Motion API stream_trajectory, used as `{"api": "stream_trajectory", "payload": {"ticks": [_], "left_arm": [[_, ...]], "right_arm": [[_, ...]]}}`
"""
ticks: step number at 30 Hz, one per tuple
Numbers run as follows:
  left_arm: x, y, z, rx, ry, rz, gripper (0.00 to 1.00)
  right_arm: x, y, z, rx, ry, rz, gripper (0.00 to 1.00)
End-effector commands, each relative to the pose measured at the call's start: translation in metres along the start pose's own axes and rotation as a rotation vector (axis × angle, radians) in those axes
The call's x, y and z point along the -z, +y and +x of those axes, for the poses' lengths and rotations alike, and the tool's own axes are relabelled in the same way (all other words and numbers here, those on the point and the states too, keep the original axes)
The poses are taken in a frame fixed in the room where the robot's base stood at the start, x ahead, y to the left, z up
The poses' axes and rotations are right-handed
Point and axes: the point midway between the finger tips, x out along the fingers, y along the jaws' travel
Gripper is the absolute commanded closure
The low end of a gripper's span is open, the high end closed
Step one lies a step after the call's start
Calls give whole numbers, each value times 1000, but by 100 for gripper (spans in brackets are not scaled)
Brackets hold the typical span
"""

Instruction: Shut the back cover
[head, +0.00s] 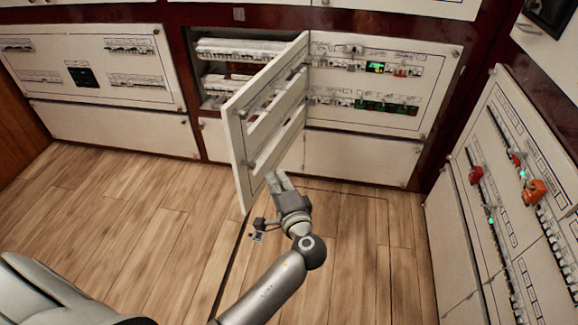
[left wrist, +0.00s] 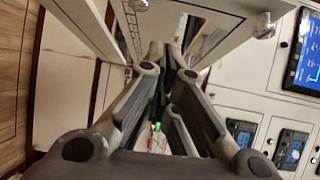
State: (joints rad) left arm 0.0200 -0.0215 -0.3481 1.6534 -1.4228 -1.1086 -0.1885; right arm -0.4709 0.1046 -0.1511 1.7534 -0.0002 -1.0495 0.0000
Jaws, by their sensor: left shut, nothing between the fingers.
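The back cover (head: 258,112) is a white slotted panel hinged at its right side on the back cabinet. It stands swung open, sticking out toward me, and leaves the compartment (head: 212,75) with its breaker rows exposed. My left gripper (head: 279,182) is shut and empty, at the right of the cover's lower part in the head view. I cannot tell if it touches the cover. In the left wrist view its fingers (left wrist: 165,62) point toward white panels with small knobs. My right gripper is out of view.
A closed breaker panel (head: 368,82) is right of the hinge, another (head: 92,62) is at the left. A side panel (head: 515,190) with red and orange handles stands at the right. The wooden floor (head: 150,215) below the cover is clear.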

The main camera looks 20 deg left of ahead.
Motion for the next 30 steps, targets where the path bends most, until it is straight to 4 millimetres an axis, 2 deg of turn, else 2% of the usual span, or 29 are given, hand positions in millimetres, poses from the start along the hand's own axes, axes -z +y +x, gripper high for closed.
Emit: {"api": "stream_trajectory", "payload": {"ticks": [3,6,11,22,30], "left_arm": [[-6,-28,-1,79,-42,-18,100],[-8,-37,2,99,-55,-21,100],[-9,-40,22,101,-55,-21,100],[-13,-46,99,97,-53,-21,100],[-39,-47,120,94,-52,-20,100]], "right_arm": [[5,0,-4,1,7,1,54],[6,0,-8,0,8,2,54],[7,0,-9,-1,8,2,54],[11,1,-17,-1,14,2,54],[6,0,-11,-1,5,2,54]]}}
